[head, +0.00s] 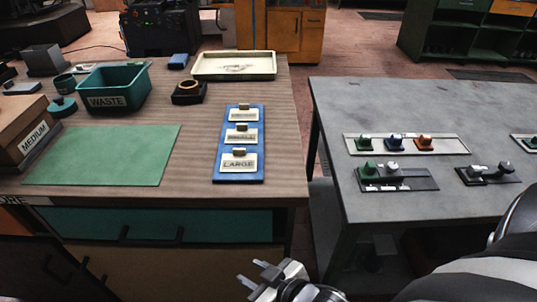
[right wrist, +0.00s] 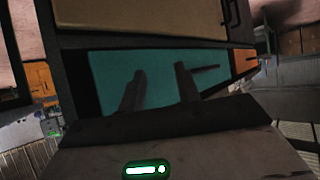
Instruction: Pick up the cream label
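Several cream labels lie in a column on a blue board (head: 259,170) on the wooden table. The front label (head: 238,163) reads LARGE; the middle label (head: 241,135) and back label (head: 243,115) have lettering too small to read surely. Each has a small tan grip block on it. My right gripper (head: 254,273) is in front of the table's front edge, well apart from the labels. Its two fingers are spread with nothing between them, also in the right wrist view (right wrist: 159,82), where no label shows. My left gripper is not in view.
On the wooden table (head: 200,150) are a green mat (head: 105,155), a teal WASTE bin (head: 112,90), a cardboard box (head: 22,125) marked MEDIUM and a cream tray (head: 234,66). A grey table (head: 400,115) with coloured-knob fixtures stands right, across a narrow gap.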

